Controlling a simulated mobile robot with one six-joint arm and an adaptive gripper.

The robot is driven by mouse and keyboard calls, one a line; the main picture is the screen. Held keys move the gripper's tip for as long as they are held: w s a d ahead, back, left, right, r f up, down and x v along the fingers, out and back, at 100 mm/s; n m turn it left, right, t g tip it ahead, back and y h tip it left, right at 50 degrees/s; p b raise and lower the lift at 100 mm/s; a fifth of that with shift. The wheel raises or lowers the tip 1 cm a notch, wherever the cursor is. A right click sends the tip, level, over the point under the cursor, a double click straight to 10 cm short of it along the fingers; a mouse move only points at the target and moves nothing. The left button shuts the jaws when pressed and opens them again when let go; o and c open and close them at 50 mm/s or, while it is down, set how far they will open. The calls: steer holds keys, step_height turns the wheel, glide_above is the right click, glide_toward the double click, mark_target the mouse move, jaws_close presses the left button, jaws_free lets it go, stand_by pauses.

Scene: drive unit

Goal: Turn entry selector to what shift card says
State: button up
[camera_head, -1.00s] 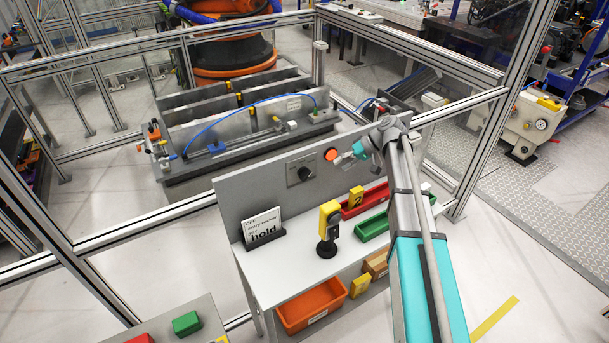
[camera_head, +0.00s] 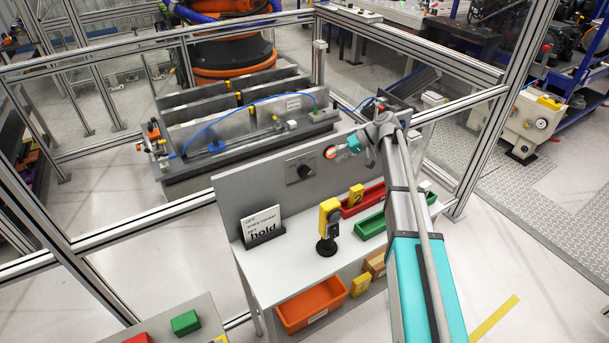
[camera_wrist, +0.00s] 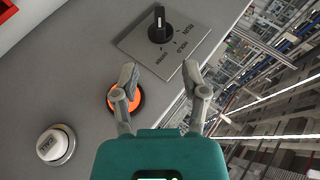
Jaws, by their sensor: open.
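The entry selector is a black rotary knob (camera_wrist: 160,27) on a grey plate (camera_wrist: 176,48) marked RUN, HOLD and a third word. It also shows in the head view (camera_head: 299,170) on the upright grey panel. In the wrist view its pale pointer line is aimed near the top; I cannot tell which label it selects. The shift card (camera_head: 262,226) stands at the left of the table, with "hold" in large bold letters under smaller text. My gripper (camera_wrist: 160,80) is open and empty, short of the knob. It is near the orange button (camera_wrist: 126,98), its left finger partly covering it.
A white button (camera_wrist: 56,146) sits on the panel. A yellow and black device (camera_head: 328,228) stands on the table, with red (camera_head: 364,200) and green (camera_head: 371,226) bins to its right. An orange bin (camera_head: 312,304) sits below. Aluminium fence rails run behind the panel.

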mark_target(307, 170)
steer(key=b+x, duration=0.5)
steer(key=x, duration=0.4)
steer(key=shift+a+f+b, duration=0.2)
steer(key=shift+f+b, duration=0.1)
steer(key=shift+f, duration=0.1)
steer(key=shift+b+x, duration=0.55)
steer(key=shift+x, duration=0.55)
steer(key=shift+a+r, duration=0.1)
